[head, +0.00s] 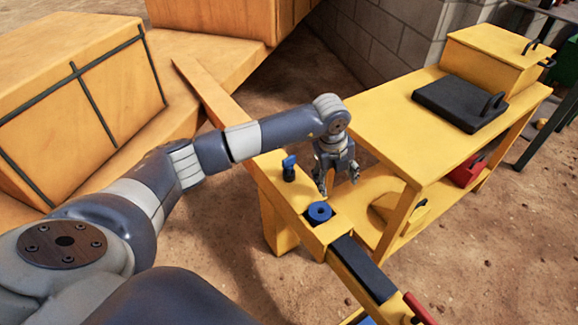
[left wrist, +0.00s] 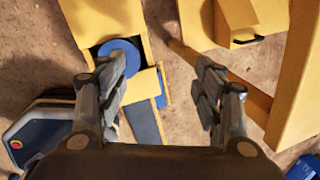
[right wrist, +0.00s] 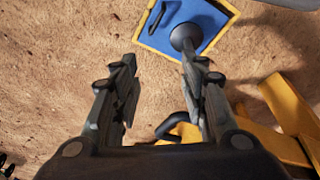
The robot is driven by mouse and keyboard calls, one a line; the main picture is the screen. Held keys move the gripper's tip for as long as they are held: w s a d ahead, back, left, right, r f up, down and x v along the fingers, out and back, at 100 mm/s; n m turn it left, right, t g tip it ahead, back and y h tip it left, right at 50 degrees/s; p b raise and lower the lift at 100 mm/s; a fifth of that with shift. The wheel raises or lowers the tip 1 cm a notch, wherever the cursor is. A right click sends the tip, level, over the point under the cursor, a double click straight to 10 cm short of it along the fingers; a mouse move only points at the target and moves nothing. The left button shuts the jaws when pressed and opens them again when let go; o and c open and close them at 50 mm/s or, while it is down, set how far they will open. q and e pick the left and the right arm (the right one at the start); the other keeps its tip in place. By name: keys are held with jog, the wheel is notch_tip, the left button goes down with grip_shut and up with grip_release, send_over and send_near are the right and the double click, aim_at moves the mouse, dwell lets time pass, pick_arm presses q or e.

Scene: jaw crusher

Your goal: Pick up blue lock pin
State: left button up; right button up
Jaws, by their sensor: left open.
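A small blue-topped pin with a black lower part (head: 289,168), which looks like the blue lock pin, stands upright on the yellow beam (head: 262,163). A blue round piece with a hole (head: 319,212) sits in the beam's end; it also shows as a blue disc in the left wrist view (left wrist: 121,54). My left gripper (head: 340,180) is open and empty, to the right of the pin and above the round piece, beside the yellow bench. The pin cannot be made out in the left wrist view. My right gripper (right wrist: 163,75) is open and empty above the ground.
A yellow bench (head: 385,118) with a black handled plate (head: 460,103) stands close to the right of my left gripper. A dark bar (head: 363,268) extends from the beam's end. The right wrist view shows a blue panel with a yellow edge (right wrist: 210,18). Large yellow blocks fill the upper left.

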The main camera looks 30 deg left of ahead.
aim_at(290, 160)
pick_arm(q)
jog(key=a+r+n+y, duration=0.3)
jog(key=a+r+y, duration=0.15)
jog(key=a, duration=0.75)
jog(key=shift+y, duration=0.35)
jog(key=x, duration=0.2)
jog(key=b+x, duration=0.1)
jog(key=x, duration=0.2)
jog(key=shift+w+a+r, duration=0.15)
jog(key=shift+w+a, duration=0.1)
jog(key=shift+a, duration=0.1)
jog(key=shift+g, duration=0.3)
jog(key=b+x, duration=0.1)
jog(key=x, duration=0.4)
jog(key=shift+d+f, duration=0.1)
jog(key=shift+f, duration=0.4)
jog(key=c, duration=1.2)
pick_arm(e)
notch_tip(290, 160, up, 6)
jog(key=shift+s+d+r, duration=0.15)
jog(key=shift+s+r, duration=0.1)
jog(key=shift+s, duration=0.2)
